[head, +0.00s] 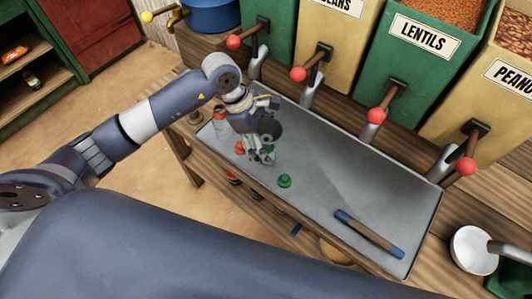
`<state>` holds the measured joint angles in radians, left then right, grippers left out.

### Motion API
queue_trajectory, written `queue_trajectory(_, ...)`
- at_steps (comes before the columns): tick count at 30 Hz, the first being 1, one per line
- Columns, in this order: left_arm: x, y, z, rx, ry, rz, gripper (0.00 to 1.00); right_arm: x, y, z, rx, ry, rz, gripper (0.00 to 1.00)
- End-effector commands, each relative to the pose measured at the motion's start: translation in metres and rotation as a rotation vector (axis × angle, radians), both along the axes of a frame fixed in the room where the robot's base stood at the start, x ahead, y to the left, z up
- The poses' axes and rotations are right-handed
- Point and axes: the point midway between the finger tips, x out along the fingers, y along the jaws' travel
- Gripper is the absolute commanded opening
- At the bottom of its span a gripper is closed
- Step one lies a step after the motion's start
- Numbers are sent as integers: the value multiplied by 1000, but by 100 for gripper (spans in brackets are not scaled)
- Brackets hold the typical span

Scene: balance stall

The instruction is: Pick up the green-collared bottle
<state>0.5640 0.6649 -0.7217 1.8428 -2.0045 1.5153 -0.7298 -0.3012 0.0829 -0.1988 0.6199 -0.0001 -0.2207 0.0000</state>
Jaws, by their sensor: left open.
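A small green knobbed object (285,181) stands on the grey metal tray (335,190), near its front edge. It is too small to tell whether it is the green-collared bottle. My left gripper (262,156) is open over the left part of the tray, to the upper left of the green object and apart from it. A small red object (239,147) is just left of the gripper, partly hidden by it. A dark round cup (271,130) shows behind the fingers. My right gripper is not in view.
A blue-ended bar (369,234) lies on the tray's right part; the tray's middle is clear. Bins with red-knobbed levers (377,115) stand along the back. A white scoop (474,250) is at the right. A small bottle-like item (31,78) sits on the far-left shelf.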

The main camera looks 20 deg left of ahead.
Motion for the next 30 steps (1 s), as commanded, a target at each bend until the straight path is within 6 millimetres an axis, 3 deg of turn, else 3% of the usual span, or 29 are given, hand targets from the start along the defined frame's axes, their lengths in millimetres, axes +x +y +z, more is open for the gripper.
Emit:
queue_trajectory(7,0,-1,-2,0,0,0,70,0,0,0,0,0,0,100)
queue_trajectory(15,0,-1,-2,0,0,0,12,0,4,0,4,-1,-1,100)
queue_trajectory(30,1,-1,2,-1,-2,0,11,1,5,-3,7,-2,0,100)
